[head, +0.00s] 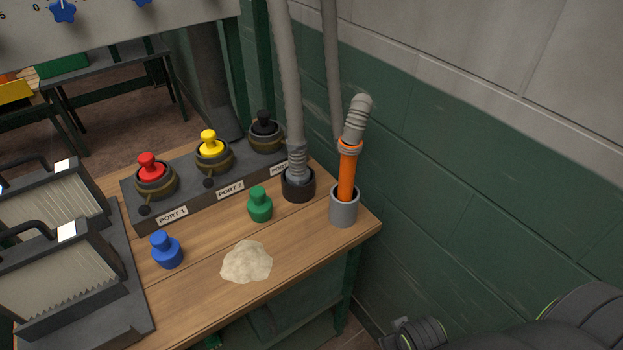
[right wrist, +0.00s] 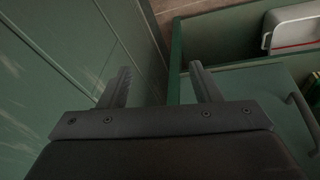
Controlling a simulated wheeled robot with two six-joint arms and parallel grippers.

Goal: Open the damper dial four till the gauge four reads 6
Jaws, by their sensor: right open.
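A pale panel (head: 120,22) at the top left of the head view carries two blue star-shaped dials: one dial (head: 63,11) with small scale marks beside it, and another dial (head: 143,2) cut off by the top edge. I cannot tell which of them, if either, is dial four, and no gauge four can be made out. My right gripper (right wrist: 161,86) is open and empty in the right wrist view, its two fingers apart near a green wall, away from the panel. My left gripper is not in view.
A wooden bench (head: 200,300) holds a port block (head: 185,195) with red, yellow and black plugs, loose blue (head: 166,250) and green (head: 260,205) plugs, a powder heap (head: 246,262), and an orange-ended hose (head: 347,175) in a grey cup. A green-and-grey wall (head: 480,170) stands right.

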